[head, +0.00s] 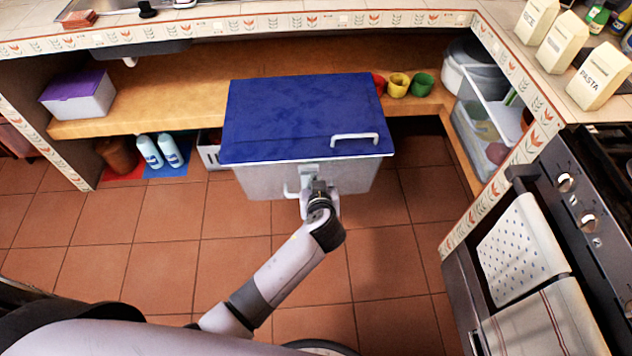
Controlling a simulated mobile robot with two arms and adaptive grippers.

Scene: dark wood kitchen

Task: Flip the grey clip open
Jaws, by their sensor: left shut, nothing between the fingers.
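A large grey box (355,178) with a flat blue lid (300,110) stands in the middle of the head view. The lid is down on the box and has a white handle (355,138) near its front right. The grey clip (309,169) is on the box's front, just under the lid's front edge. My left gripper (318,184) is at the clip, its fingers shut with nothing between them. It partly hides the clip's lower part. I cannot tell whether the fingers touch the clip. My right gripper is not in view.
A wooden shelf (180,85) runs behind the box, with a purple-lidded container (78,95) and coloured cups (398,85). White bottles (160,151) stand at the left. An oven with towels (522,250) is at the right. The tiled floor (385,265) in front is clear.

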